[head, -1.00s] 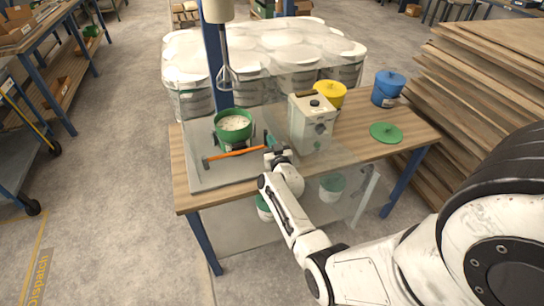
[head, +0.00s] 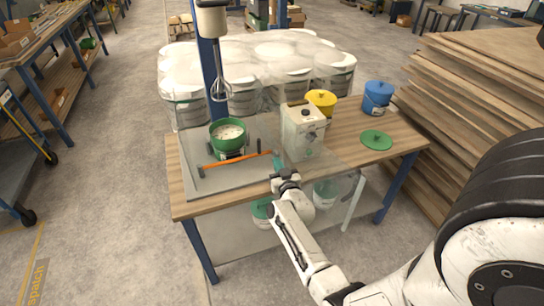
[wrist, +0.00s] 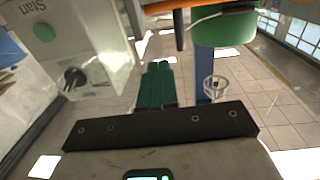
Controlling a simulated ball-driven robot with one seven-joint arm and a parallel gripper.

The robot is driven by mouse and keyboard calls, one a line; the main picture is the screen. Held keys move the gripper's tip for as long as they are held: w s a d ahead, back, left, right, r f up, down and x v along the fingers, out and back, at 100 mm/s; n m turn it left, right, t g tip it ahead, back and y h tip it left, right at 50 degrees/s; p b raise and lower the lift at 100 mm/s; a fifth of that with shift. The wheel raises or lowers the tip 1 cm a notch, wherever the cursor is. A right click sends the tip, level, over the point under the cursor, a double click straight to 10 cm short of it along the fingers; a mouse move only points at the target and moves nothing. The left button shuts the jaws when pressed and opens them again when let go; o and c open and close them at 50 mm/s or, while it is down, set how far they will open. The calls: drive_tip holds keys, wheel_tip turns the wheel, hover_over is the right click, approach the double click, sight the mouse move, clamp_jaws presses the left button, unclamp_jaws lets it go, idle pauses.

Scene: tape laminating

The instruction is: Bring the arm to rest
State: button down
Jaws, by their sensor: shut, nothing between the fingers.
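My gripper (head: 275,165) is at the front edge of the workbench in the head view, with my arm reaching in from the lower right. In the wrist view its two green fingers (wrist: 157,85) are together and nothing shows between them. An orange bar (head: 237,160) lies across the front of the green pot (head: 228,139), its right end close to my fingertips. The pot holds a pale material and also shows at the top of the wrist view (wrist: 225,28).
A white machine (head: 303,132) with a knob stands right of the pot. A whisk (head: 221,89) hangs above. Yellow (head: 321,99) and blue (head: 377,95) buckets and a green lid (head: 376,140) are on the workbench (head: 190,208). Stacked boards (head: 470,105) stand at right.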

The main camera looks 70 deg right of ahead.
drive_tip(key=s+a, duration=0.1)
drive_tip(key=s, duration=0.1)
drive_tip(key=s+a+p, duration=0.1)
drive_tip(key=a, duration=0.1)
drive_tip(key=shift+s, duration=0.35)
drive_tip(key=w+a+f+n+y, duration=0.1)
drive_tip(key=w+a+n+y, duration=0.2)
drive_tip(key=a, duration=0.4)
drive_tip(key=w+a+f+n+y, duration=0.1)
drive_tip(key=w+a+n+y, duration=0.1)
drive_tip(key=a+y, duration=0.4)
drive_tip(key=w+a+n+y, duration=0.2)
drive_tip(key=a+n+y, duration=0.1)
drive_tip(key=a, duration=0.5)
drive_tip(key=s+a+r+n+g+y, duration=0.2)
drive_tip(key=s+a+r+g, duration=0.2)
drive_tip(key=s+a+g, duration=0.5)
drive_tip(key=s+a, duration=0.5)
drive_tip(key=s, duration=0.2)
drive_tip(key=shift+s+a+r+g, duration=0.2)
drive_tip(key=shift+s+a+g, duration=0.2)
